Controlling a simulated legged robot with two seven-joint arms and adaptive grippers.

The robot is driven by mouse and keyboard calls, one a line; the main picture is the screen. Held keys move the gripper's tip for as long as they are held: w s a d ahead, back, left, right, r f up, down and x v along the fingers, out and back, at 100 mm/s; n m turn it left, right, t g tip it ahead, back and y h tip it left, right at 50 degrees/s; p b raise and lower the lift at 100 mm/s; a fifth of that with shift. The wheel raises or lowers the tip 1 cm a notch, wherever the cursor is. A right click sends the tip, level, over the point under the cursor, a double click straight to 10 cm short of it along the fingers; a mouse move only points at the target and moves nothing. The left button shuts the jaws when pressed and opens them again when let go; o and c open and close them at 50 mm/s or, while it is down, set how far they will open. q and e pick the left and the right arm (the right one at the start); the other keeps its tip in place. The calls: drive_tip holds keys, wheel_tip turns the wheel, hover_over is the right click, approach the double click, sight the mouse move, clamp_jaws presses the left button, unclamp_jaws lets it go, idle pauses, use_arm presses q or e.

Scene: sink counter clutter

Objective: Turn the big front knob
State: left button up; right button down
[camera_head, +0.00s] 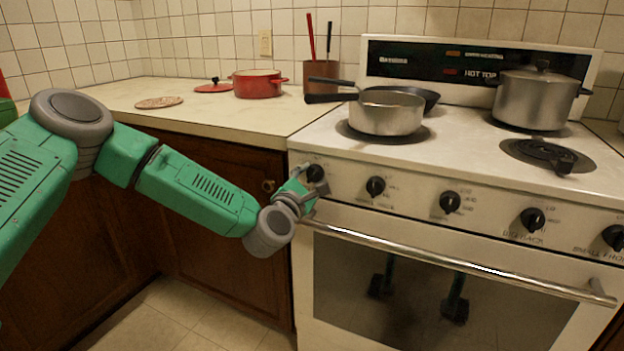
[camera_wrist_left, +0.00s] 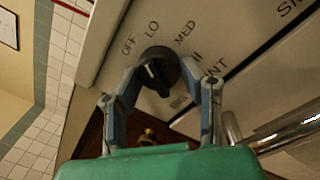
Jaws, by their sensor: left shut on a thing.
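The stove's front panel carries a row of black knobs. My left gripper (camera_head: 305,189) is at the leftmost black knob (camera_head: 315,173), near the counter. In the left wrist view the same knob (camera_wrist_left: 158,66) sits between the two fingers of my left gripper (camera_wrist_left: 160,78), which are shut on its sides. Around it are the marks OFF, LO, MED and HI, with lettering ending in "NT" below, partly hidden by a finger. My right gripper is out of view.
The oven handle (camera_head: 455,262) runs just below the knobs. Another knob (camera_head: 375,186) is to the right. A saucepan (camera_head: 386,114) and a lidded pot (camera_head: 535,101) stand on the stove. A red pot (camera_head: 257,85) is on the counter (camera_head: 215,113). A cabinet is below.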

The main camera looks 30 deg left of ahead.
use_arm(q)
drive_tip(key=m, duration=0.5)
drive_tip(key=shift+p, duration=0.35)
drive_tip(key=m+p, duration=0.1)
drive_tip(key=m, duration=0.4)
drive_tip(key=shift+s+m+h+p, duration=0.1)
drive_tip(key=shift+m+h+p, duration=0.2)
drive_tip(key=shift+m+h, duration=0.1)
drive_tip(key=m+h+p, duration=0.1)
drive_tip(key=m+p, duration=0.1)
drive_tip(key=m, duration=0.4)
drive_tip(key=shift+f, duration=0.1)
drive_tip(key=shift+s+m+p, duration=0.1)
drive_tip(key=shift+m+p, duration=0.7)
drive_tip(key=shift+m, duration=1.8)
drive_tip(key=o, duration=1.1)
drive_tip(key=shift+o, duration=0.2)
